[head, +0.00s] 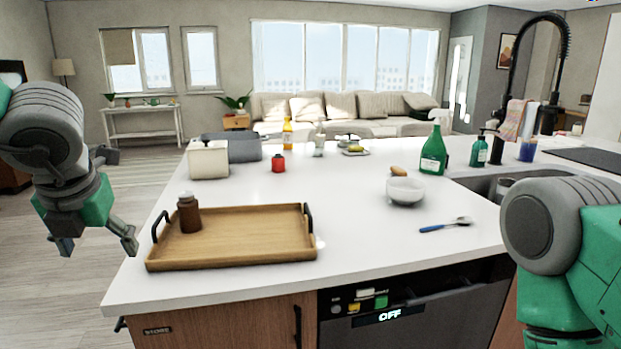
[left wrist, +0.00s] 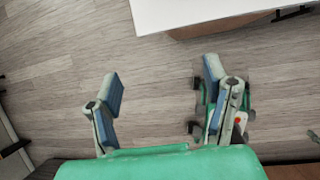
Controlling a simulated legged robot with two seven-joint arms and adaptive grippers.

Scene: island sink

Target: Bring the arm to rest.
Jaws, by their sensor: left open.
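My left gripper (head: 97,246) hangs at the left of the head view, fingers pointing down, beside the left edge of the island and over the floor. It is open and empty. In the left wrist view its two fingers (left wrist: 162,95) are spread apart over bare wood floor, with a corner of the white counter (left wrist: 190,12) at the top. My right arm (head: 565,240) shows at the right edge of the head view; its gripper is out of the picture.
A wooden tray (head: 240,240) with a brown bottle (head: 189,214) stands near the island's front left. A white bowl (head: 405,192), a blue-handled spoon (head: 445,225) and a green bottle (head: 433,152) stand at the right. The sink (head: 478,187) is beyond. Floor left of the island is clear.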

